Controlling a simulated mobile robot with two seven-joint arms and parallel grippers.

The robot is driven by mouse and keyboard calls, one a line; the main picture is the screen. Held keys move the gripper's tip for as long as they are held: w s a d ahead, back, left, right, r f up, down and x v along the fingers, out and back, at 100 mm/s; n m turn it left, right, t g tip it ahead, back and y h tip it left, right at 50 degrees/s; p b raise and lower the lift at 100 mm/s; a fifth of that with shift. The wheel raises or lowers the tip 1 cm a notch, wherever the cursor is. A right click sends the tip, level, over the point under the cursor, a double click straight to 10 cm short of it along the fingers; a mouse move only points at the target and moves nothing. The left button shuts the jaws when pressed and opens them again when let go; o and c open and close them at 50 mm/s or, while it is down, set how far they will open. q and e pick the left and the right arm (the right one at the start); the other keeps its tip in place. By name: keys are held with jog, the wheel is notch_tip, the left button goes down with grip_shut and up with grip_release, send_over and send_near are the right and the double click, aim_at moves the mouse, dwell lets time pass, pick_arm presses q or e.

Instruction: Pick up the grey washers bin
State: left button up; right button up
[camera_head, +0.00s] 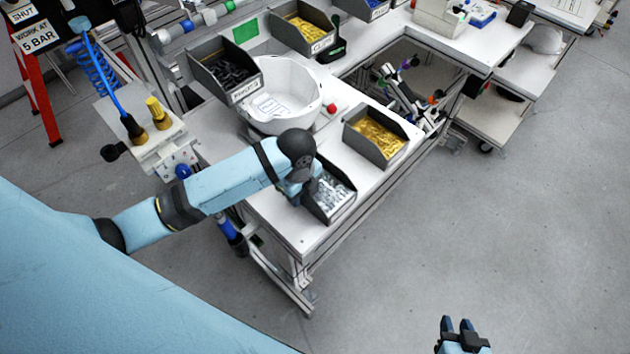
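A grey bin (346,208) filled with small silver pieces, which look like washers, stands at the near end of the white workbench. No label on it can be read. My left arm reaches over the bench from the left. My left gripper (306,191) points down at the bin's left side, and the wrist covers part of that side. Its fingertips are hidden, so I cannot tell whether it touches or grips the bin. My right gripper (458,326) is low at the bottom edge, away from the bench, with its two fingers apart and nothing between them.
A grey bin of brass pieces (401,150) stands just behind the silver one. A red button (331,108) is on the bench. The floor to the right is clear.

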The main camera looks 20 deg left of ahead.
pick_arm(q)
jog(key=shift+w+f, duration=0.1)
jog(key=shift+f, duration=0.3)
grip_shut()
